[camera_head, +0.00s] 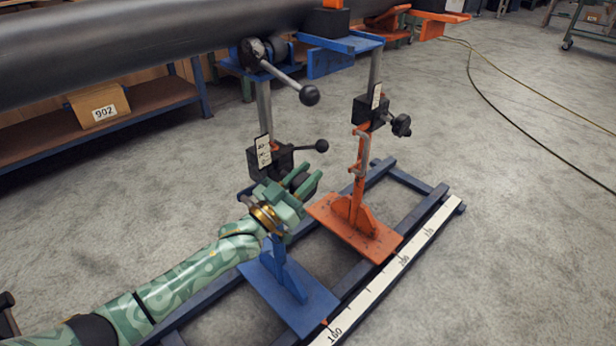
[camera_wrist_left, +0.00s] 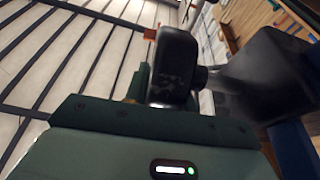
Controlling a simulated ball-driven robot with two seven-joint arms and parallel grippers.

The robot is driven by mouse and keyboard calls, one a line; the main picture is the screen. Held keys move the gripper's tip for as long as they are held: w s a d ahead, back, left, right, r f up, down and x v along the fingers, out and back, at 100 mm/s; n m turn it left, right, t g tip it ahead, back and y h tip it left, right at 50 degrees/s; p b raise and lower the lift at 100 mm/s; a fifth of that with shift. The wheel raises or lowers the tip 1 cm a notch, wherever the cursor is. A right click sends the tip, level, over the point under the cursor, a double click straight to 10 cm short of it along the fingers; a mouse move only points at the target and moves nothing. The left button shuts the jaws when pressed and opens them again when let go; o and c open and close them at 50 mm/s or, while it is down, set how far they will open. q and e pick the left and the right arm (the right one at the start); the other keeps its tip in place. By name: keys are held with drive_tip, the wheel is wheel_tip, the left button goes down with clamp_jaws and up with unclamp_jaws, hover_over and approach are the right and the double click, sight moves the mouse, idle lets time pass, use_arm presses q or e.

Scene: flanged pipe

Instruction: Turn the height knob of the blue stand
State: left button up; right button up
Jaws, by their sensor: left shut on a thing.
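The blue stand has a flat blue base (camera_head: 290,290) on the floor rails and a metal post up to the pipe. On the post is a black block with a white label (camera_head: 263,151) and a ball-ended lever (camera_head: 321,146). My green left gripper (camera_head: 298,187) is low on this stand, just below the block. It is shut on the black height knob (camera_head: 308,186), which its fingers partly hide. In the left wrist view the knob (camera_wrist_left: 174,66) stands in front of the green palm, beside a blurred dark block (camera_wrist_left: 268,75). My right gripper is out of view.
An orange stand (camera_head: 354,225) stands close on the right, with its own black knob (camera_head: 401,125). A large dark pipe (camera_head: 150,45) lies overhead. A longer lever (camera_head: 309,95) sticks out above. A white scale (camera_head: 395,272) runs along the rail.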

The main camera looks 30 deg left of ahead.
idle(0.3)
use_arm(q)
drive_tip(key=o, duration=1)
